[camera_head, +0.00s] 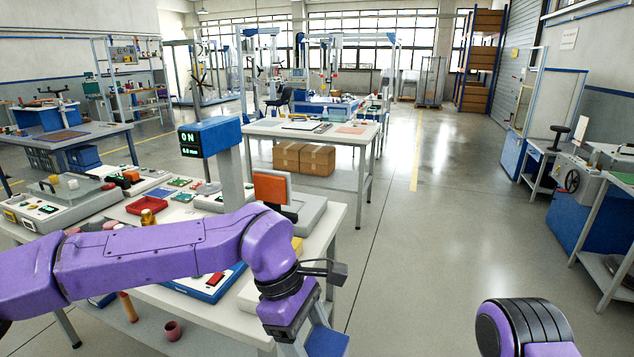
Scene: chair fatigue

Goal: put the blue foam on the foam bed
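My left arm reaches in from the left across the near workbench (325,222). My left gripper (306,343) points down past the bench's right end, and its fingertips are cut off by the bottom edge. A blue shape (328,342) shows right beside the gripper at the bottom edge. I cannot tell whether it is the blue foam or whether the gripper holds it. I cannot make out the foam bed with certainty. My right arm shows only as a purple and black joint at the bottom right, and its gripper is out of frame.
The near bench carries a blue display post (209,137), a red tray (147,204), an orange-faced panel (271,187) and a blue-edged device (206,284). A white table (300,134) stands behind, with cardboard boxes (304,158) under it. The floor (420,230) between the benches and the right-hand machines is clear.

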